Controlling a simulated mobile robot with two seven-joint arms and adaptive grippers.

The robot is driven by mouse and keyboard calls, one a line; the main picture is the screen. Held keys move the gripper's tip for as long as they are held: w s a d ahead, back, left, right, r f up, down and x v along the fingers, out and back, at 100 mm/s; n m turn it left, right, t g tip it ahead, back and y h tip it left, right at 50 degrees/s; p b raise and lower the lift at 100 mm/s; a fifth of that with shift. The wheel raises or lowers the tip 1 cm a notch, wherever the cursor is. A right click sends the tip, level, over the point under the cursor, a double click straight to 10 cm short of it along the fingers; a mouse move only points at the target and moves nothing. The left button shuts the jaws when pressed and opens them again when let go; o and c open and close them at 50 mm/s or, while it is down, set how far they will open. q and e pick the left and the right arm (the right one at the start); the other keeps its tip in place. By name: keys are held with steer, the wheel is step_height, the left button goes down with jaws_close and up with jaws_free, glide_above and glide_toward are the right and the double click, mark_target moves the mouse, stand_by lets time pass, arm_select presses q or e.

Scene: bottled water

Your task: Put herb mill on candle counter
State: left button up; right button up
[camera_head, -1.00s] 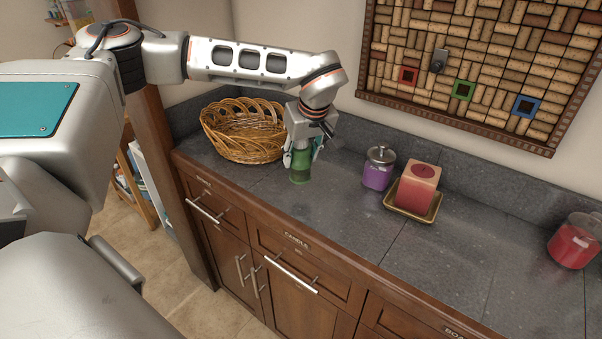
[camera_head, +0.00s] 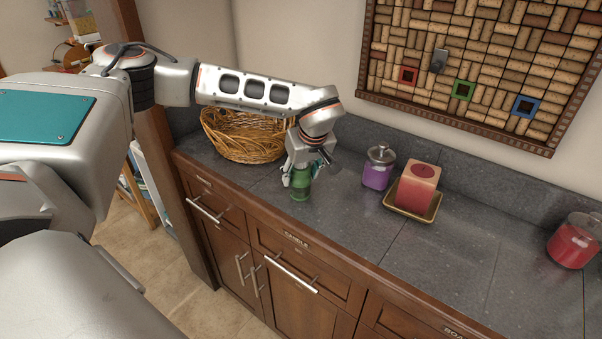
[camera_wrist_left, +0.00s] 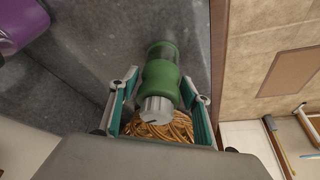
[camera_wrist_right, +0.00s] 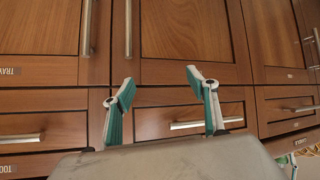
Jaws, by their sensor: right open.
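The herb mill (camera_head: 301,188) is green with a silver cap and a dark clear end. It is upright at the counter, in front of the wicker basket; I cannot tell whether its base touches the surface. My left gripper (camera_head: 301,174) comes down over it, with its fingers on either side. The grey stone counter (camera_head: 345,235) has a drawer below labelled CANDLE (camera_head: 297,239). My right gripper (camera_wrist_right: 160,76) is open and empty, facing wooden drawers.
A wicker basket (camera_head: 240,137) stands behind the mill. To the right are a purple jar (camera_head: 377,172), a red candle (camera_head: 417,187) on a gold tray (camera_head: 412,214), and a red jar (camera_head: 573,245). The counter between the mill and the candle's front is clear.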

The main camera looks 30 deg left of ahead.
steer(key=shift+w+r, duration=0.1)
steer(key=shift+r, duration=0.1)
arm_select(q)
steer(key=shift+r, duration=0.2)
steer(key=b+v, duration=0.1)
steer(key=v, duration=1.1)
arm_select(e)
steer(key=shift+w+a, duration=0.15)
steer(key=shift+a, duration=0.45)
steer(key=shift+d, duration=0.15)
